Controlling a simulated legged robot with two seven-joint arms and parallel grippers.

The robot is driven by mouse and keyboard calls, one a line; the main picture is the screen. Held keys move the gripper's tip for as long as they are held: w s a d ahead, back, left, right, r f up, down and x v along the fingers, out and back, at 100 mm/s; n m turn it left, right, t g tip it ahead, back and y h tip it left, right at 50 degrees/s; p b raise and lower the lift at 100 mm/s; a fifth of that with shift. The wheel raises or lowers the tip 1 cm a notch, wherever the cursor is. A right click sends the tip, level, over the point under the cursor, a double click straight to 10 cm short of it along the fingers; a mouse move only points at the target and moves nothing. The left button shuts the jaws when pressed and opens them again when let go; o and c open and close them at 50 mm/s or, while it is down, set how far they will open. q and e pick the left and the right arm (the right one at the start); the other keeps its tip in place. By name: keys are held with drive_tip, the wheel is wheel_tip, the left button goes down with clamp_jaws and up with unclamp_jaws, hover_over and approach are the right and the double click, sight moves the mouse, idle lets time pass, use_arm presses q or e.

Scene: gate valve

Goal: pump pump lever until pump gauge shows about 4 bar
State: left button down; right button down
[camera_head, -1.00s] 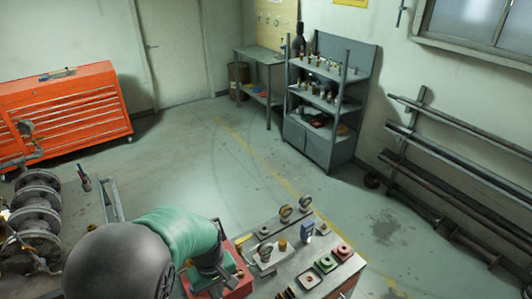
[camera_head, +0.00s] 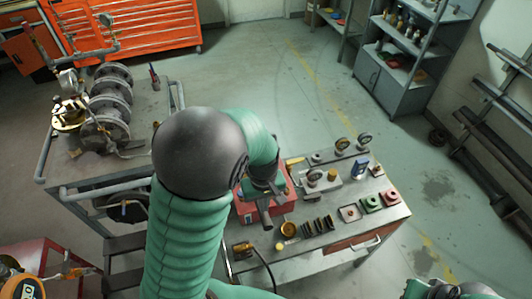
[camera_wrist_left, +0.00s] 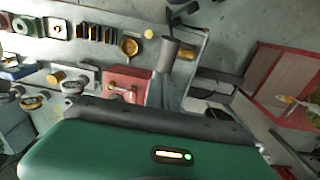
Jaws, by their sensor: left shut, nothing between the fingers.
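My left gripper (camera_head: 265,214) shows at the end of the green arm, over the red box on the workbench. It is shut and empty; in the left wrist view its grey fingers (camera_wrist_left: 170,68) point toward the bench. I cannot clearly make out the pump lever. A red unit (camera_head: 60,256) with brass fittings and an orange-and-black round part (camera_head: 10,288) is cut off at the bottom left, apart from the gripper; it may be the pump. No readable pump gauge shows. My right gripper's jaws are not visible.
The workbench (camera_head: 345,222) holds a red box (camera_head: 277,212), small gauges (camera_head: 342,144), sockets and coloured blocks. A cart (camera_head: 100,176) with flanged pipework (camera_head: 108,100) stands left. An orange tool chest (camera_head: 130,30) is behind. The middle floor is open.

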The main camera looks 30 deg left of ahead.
use_arm(q)
drive_tip(key=shift+a+f+b, duration=0.15)
drive_tip(key=shift+f+b, duration=0.4)
drive_tip(key=shift+f, duration=0.3)
drive_tip(key=shift+a+f+b, duration=0.1)
drive_tip(key=shift+f+b, duration=0.4)
drive_tip(key=shift+f, duration=0.35)
wheel_tip(320, 180, down, 4)
drive_tip(key=b, duration=0.3)
drive_tip(key=shift+d+f, duration=0.1)
drive_tip(key=shift+f, duration=0.1)
wheel_tip(320, 180, up, 10)
drive_tip(key=p, duration=0.9)
drive_tip(key=shift+f, duration=0.2)
drive_tip(key=shift+s+f, duration=0.1)
drive_tip(key=shift+f, duration=0.2)
